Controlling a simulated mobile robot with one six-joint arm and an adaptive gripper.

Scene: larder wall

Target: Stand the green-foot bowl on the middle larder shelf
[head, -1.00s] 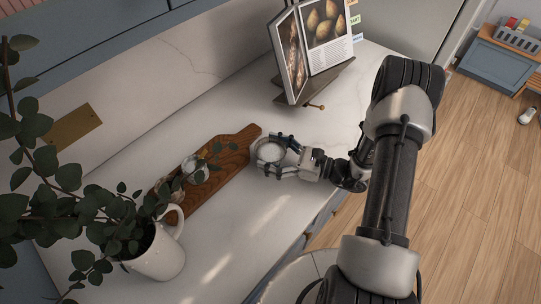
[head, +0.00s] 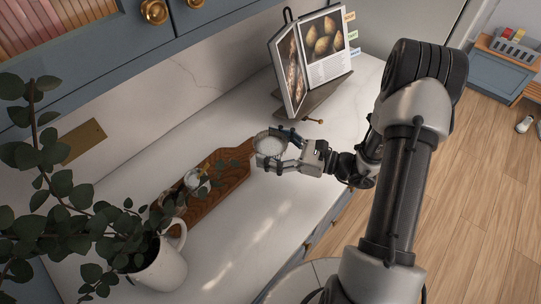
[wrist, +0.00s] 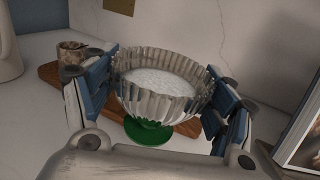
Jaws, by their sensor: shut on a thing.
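The green-foot bowl (wrist: 160,90) is a clear fluted bowl on a round green foot (wrist: 148,132), upright, with something white inside. My gripper (wrist: 163,82) is shut on it, one finger on each side of the fluted wall. In the head view the bowl (head: 269,147) is in my gripper (head: 281,150) by the right end of the wooden board, and its foot is hidden. It appears held a little above the counter. I cannot make out the middle larder shelf in either view.
A wooden board (head: 222,187) with small jars lies on the white counter (head: 235,235). A leafy plant in a white mug (head: 163,268) stands at lower left. A cookbook on a stand (head: 318,52) is behind. Blue cabinets with brass knobs (head: 154,11) overhang the counter.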

